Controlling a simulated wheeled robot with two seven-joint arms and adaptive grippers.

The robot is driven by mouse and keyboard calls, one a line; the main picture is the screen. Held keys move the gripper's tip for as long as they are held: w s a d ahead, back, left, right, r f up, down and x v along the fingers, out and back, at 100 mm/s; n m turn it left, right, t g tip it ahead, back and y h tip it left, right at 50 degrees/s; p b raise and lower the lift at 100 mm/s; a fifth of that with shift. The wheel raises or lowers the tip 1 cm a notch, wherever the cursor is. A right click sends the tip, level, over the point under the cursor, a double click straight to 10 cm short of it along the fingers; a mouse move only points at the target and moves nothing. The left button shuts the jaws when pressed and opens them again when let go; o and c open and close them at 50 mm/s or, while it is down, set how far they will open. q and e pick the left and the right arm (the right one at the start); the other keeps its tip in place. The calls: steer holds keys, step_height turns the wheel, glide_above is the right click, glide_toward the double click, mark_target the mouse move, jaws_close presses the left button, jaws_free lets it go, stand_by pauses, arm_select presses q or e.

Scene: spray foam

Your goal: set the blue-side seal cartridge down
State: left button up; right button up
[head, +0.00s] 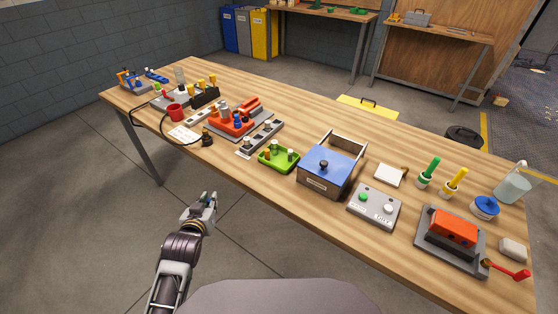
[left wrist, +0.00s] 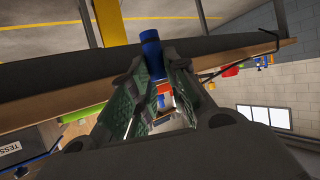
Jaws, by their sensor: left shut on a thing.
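My left gripper (head: 208,203) is in front of the table's near edge, apart from everything on the tabletop. In the left wrist view its fingers (left wrist: 158,85) are shut on a blue cylinder (left wrist: 151,50), which I take to be the blue-side seal cartridge. Its blue end sticks out past the fingertips, and its lower part is partly hidden between them. In the head view I cannot make out the held piece. My right gripper is in neither view.
The long wooden table (head: 300,120) is crowded along its length. Near my gripper are a green tray (head: 264,163) with small pieces, a grey strip rack (head: 245,150), a red-orange tray (head: 223,128) and a blue-topped box (head: 338,174). A grey button box (head: 377,211) stands further right.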

arm_select(q)
steer(key=shift+w+r, duration=0.45)
steer(key=shift+r, duration=0.35)
steer(key=w+d+r+h+p, duration=0.1)
steer(key=w+r, duration=0.3)
steer(key=r, duration=0.5)
steer(key=w+d+r+m+p, duration=0.15)
steer(key=w+r, duration=0.25)
steer(key=r, duration=0.4)
steer(key=w+d+r+h+p, duration=0.1)
steer(key=w+d+r, duration=0.1)
steer(key=w+r, duration=0.5)
steer(key=w+d+r+m+h+p, duration=0.2)
steer(key=d+r, duration=0.4)
steer(key=r, duration=0.2)
steer(key=s+d+f+m+g+h, duration=0.2)
steer(key=d+f+m+g+h, duration=0.1)
steer(key=d+f, duration=0.3)
steer(key=s+d+f+m+g+h, duration=0.3)
steer(key=d+f+m, duration=0.2)
steer(key=f, duration=0.5)
steer(key=shift+d+f+h, duration=0.25)
steer(key=shift+d+h, duration=0.15)
steer(key=shift+d, duration=0.45)
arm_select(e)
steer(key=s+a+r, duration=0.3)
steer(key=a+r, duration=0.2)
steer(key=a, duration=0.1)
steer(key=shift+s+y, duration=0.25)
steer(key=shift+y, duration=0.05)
